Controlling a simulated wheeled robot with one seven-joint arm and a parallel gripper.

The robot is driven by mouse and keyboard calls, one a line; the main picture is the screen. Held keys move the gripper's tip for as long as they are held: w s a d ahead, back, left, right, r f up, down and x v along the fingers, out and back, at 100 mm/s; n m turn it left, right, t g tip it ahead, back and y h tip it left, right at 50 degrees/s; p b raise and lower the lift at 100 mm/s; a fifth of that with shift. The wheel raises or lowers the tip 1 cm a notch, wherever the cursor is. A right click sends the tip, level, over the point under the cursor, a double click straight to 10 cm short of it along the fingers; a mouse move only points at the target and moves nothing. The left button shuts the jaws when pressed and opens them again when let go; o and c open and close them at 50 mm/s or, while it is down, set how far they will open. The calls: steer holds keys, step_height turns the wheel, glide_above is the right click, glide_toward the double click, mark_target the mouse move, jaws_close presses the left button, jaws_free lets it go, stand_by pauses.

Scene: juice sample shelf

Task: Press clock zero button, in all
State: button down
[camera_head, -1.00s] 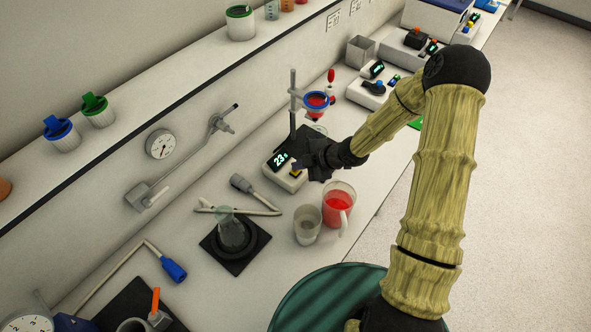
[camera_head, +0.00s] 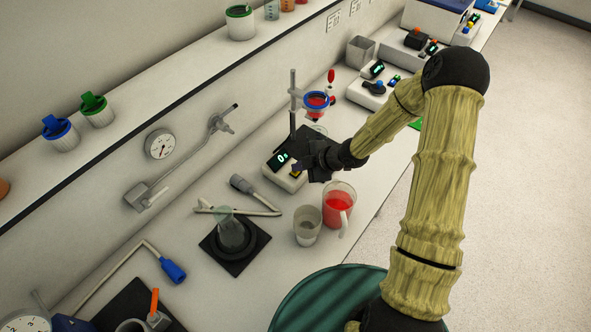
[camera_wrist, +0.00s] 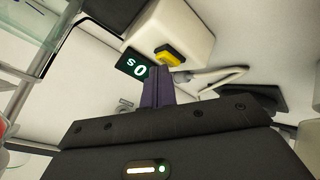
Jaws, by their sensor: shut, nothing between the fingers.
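The clock is a small white box (camera_wrist: 180,32) with a dark display (camera_head: 278,161) that reads 0 s. The display also shows in the wrist view (camera_wrist: 131,66), upside down. A yellow button (camera_wrist: 169,54) sits on the box beside the display. My gripper (camera_head: 299,167) is shut and empty. In the wrist view its dark purple fingertips (camera_wrist: 157,78) are at the edge of the yellow button; I cannot tell whether they touch it. In the head view the gripper hides most of the button.
Behind the clock stands a stand (camera_head: 293,100) with a blue-rimmed funnel (camera_head: 316,104). In front are a jug of red liquid (camera_head: 336,205) and a clear beaker (camera_head: 307,226). A flask (camera_head: 231,228) stands on a black plate to the left. A grey-tipped hose (camera_head: 240,183) lies nearby.

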steer(key=shift+r+p, duration=0.7)
steer(key=shift+r, duration=0.15)
steer(key=shift+r, duration=0.1)
step_height(320, 180, up, 5)
steer(key=p, duration=0.4)
stand_by(0.6)
steer(key=s+d+r+m+h+b, duration=0.1)
steer(key=s+d+r+m+h, duration=0.25)
steer(key=d+m, duration=0.2)
steer(key=s+d+r+m+h+b, duration=0.2)
steer(key=d+r+m+h, duration=0.15)
steer(key=d+m, duration=0.2)
steer(key=s+d+r+m+b, duration=0.1)
steer(key=s+r+m, duration=0.1)
steer(key=s+m, duration=0.3)
steer(key=s+d+r+m+g+h, duration=0.1)
steer(key=s+d+r+m, duration=0.1)
steer(key=s+m, duration=0.3)
steer(key=s, duration=0.2)
steer(key=shift+s+r+m+b, duration=0.35)
steer(key=shift+s+r+m, duration=0.05)
